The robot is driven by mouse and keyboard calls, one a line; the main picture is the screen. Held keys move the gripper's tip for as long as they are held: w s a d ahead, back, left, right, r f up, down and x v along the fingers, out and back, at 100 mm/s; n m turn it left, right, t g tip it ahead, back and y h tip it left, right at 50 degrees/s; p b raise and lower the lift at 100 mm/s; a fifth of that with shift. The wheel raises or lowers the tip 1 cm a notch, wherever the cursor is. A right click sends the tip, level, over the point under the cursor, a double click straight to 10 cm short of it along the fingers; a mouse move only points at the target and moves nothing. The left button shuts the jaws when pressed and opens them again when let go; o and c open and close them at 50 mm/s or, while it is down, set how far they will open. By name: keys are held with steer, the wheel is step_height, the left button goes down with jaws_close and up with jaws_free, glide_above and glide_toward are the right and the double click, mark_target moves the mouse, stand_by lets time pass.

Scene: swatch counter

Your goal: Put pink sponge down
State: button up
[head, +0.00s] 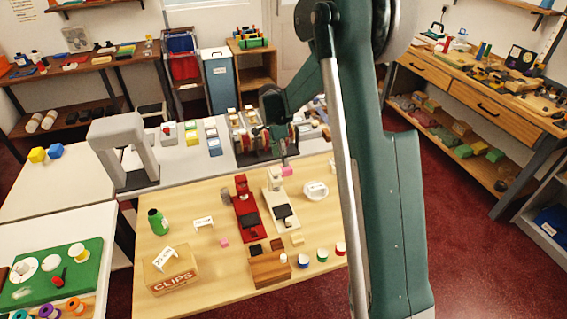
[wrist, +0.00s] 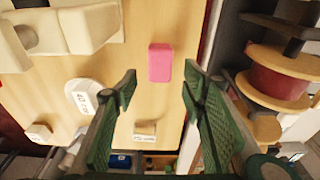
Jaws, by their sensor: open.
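The pink sponge (head: 287,171) lies at the far edge of the light wooden table. In the wrist view the sponge (wrist: 160,62) rests flat on the wood, near the table's edge, with bare wood around it. My gripper (wrist: 158,92) is open and empty. Its two green fingers are spread, and the sponge shows beyond the gap between the tips, not touching either finger. In the head view my gripper (head: 282,152) hangs just above and behind the sponge, partly hidden by my own arm.
A white and a red device (head: 245,212) stand close by on the table (head: 185,228). Spools (wrist: 280,85) stand beyond the table edge. A CLIPS box (head: 170,270) and green bottle (head: 157,222) are at left.

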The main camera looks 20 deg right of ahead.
steer(key=shift+a+r, duration=0.2)
steer(key=shift+r, duration=0.95)
steer(key=shift+a+r, duration=0.15)
steer(key=shift+r, duration=0.95)
steer(key=s+a+r+n+t, duration=0.35)
steer(key=s+r+n, duration=0.45)
steer(key=s+r, duration=1.15)
steer(key=s+a+n+t+y, duration=0.1)
steer(key=s+a+n+t, duration=0.2)
steer(key=s+n, duration=0.7)
steer(key=shift+s+a+f+t+y, duration=0.2)
steer(key=shift+s+a+t+y, duration=0.15)
steer(key=shift+s, duration=6.75)
